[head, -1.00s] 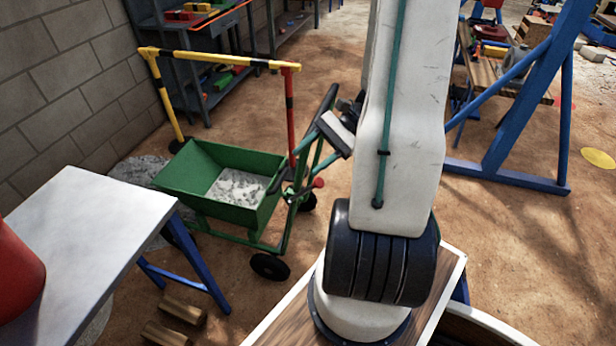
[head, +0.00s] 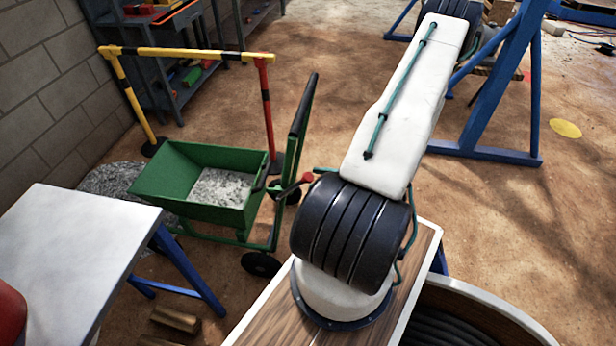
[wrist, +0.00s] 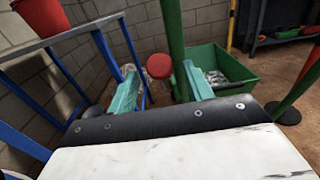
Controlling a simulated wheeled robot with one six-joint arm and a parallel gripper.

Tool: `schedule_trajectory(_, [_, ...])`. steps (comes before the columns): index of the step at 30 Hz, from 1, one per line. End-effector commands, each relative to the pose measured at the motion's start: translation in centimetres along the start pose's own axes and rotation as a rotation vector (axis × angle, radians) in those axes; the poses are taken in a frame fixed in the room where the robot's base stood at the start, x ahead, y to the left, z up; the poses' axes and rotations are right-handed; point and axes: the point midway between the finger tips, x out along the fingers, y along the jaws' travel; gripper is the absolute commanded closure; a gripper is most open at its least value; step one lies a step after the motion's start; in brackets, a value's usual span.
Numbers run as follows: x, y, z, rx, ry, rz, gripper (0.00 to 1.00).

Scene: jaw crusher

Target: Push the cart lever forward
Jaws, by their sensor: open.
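The green cart (head: 205,200), with gravel in its bin, stands left of my arm in the head view. Its lever ends in a red knob (head: 308,178), just left of my arm's black joint. In the wrist view the red knob (wrist: 159,65) appears in the gap between the fingertips, in front of a green cart post (wrist: 175,40). My gripper (wrist: 162,88) is open, with two teal fingers apart and nothing held. I cannot tell how far beyond the tips the knob is.
A grey-topped table (head: 70,250) with blue legs stands left of the cart. A yellow and red rail (head: 185,54) rises behind the bin. A block wall (head: 40,90) is at the left. A blue frame (head: 505,90) stands at the right. Open dirt floor lies between.

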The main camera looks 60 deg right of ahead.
Motion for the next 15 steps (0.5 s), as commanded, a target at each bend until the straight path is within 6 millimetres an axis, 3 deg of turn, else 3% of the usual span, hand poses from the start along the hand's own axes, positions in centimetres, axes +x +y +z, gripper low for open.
schedule_trajectory(6, [3.0,0.0,0.0,0.000,0.000,0.002,0.49])
schedule_trajectory(15, [3.8,-0.1,0.0,0.000,0.000,-0.002,0.49])
